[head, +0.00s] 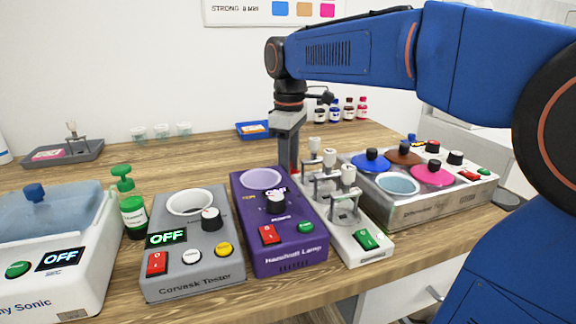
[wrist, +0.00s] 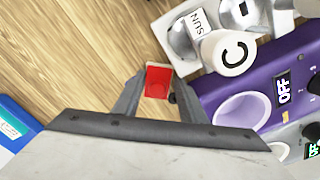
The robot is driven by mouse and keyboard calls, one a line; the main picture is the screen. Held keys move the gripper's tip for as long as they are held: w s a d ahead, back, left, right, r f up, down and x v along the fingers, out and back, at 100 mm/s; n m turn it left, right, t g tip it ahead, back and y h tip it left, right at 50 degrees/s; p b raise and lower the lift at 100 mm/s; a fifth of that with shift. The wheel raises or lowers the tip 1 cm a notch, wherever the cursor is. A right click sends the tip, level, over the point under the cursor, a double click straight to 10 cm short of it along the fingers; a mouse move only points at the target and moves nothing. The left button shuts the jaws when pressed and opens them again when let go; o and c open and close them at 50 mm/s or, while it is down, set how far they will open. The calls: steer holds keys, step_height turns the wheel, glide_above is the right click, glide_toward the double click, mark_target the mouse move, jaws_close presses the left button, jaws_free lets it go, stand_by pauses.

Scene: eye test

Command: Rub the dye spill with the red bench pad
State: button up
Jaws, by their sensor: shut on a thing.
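My gripper (head: 289,158) reaches down behind the purple lamp box in the head view, its tips partly hidden by it. In the wrist view my gripper (wrist: 157,95) is shut on a small red block, which I take as the red bench pad (wrist: 158,80), between the two fingers. Bare wood shows beside it. I cannot tell whether the pad touches the bench. I make out no clear dye spill in either view.
The purple lamp box (head: 291,238) and a white stand with capped pieces (head: 366,252) are close to my gripper. A grey tester (head: 190,262), a green pump bottle (head: 133,215) and a multi-dish station (head: 430,205) line the front. The wooden bench (head: 205,160) behind is largely free.

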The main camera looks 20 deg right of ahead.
steer(key=shift+s+a, duration=0.1)
steer(key=shift+s, duration=0.25)
